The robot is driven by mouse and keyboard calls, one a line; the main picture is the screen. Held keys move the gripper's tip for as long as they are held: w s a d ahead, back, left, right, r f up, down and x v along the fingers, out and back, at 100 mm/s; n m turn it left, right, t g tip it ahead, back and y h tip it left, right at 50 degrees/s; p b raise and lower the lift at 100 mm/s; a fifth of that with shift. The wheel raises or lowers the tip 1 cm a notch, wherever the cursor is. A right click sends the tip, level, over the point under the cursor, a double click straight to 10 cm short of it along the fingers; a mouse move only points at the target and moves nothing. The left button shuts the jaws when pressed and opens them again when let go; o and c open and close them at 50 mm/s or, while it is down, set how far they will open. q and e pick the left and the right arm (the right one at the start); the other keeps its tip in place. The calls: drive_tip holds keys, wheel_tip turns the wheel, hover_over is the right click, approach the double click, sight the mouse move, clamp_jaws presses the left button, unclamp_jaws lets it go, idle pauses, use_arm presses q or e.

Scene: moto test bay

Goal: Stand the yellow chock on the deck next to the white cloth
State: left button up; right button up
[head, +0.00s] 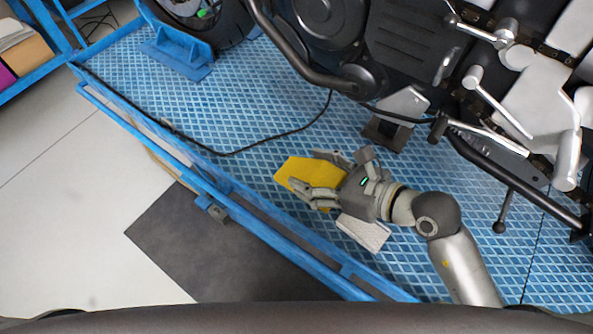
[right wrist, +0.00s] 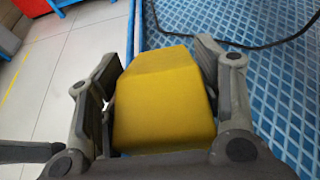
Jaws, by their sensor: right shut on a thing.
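The yellow chock (head: 308,174) is between the fingers of my right gripper (head: 318,176), which is shut on it. In the right wrist view the chock (right wrist: 165,100) fills the space between the two fingers (right wrist: 160,85). The white cloth (head: 364,233) lies flat on the blue deck (head: 260,100), just below the right gripper in the head view and partly hidden by it. I cannot tell whether the chock touches the deck. My left gripper is not in view.
A motorcycle (head: 400,45) stands over the deck at the top right. A black cable (head: 270,143) runs across the deck. A blue rail (head: 240,203) borders the deck, with a dark mat (head: 205,245) on the floor beyond. Deck left of the chock is mostly clear.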

sight(303, 165)
drive_tip(key=w, duration=0.1)
drive_tip(key=w+a+f, duration=0.2)
drive_tip(key=shift+w, duration=0.3)
drive_tip(key=w+f, duration=0.1)
drive_tip(key=a+f, duration=0.1)
drive_tip(key=w+f, duration=0.1)
drive_tip(key=f, duration=0.1)
drive_tip(key=shift+w+a, duration=0.3)
drive_tip(key=shift+w+a+f+b, duration=0.2)
drive_tip(key=shift+w+f+b, duration=0.1)
drive_tip(key=shift+w+f, duration=0.1)
wheel_tip(303, 165, down, 2)
drive_tip(key=shift+a+f, duration=0.1)
drive_tip(key=shift+f, duration=0.05)
drive_tip(key=shift+w+f, duration=0.1)
drive_tip(key=shift+f, duration=0.45)
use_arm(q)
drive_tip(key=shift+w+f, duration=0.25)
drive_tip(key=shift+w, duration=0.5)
use_arm(e)
drive_tip(key=shift+f, duration=0.2)
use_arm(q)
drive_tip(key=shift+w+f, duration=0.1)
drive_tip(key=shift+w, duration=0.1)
use_arm(e)
drive_tip(key=o, duration=1.4)
drive_tip(key=shift+c, duration=0.2)
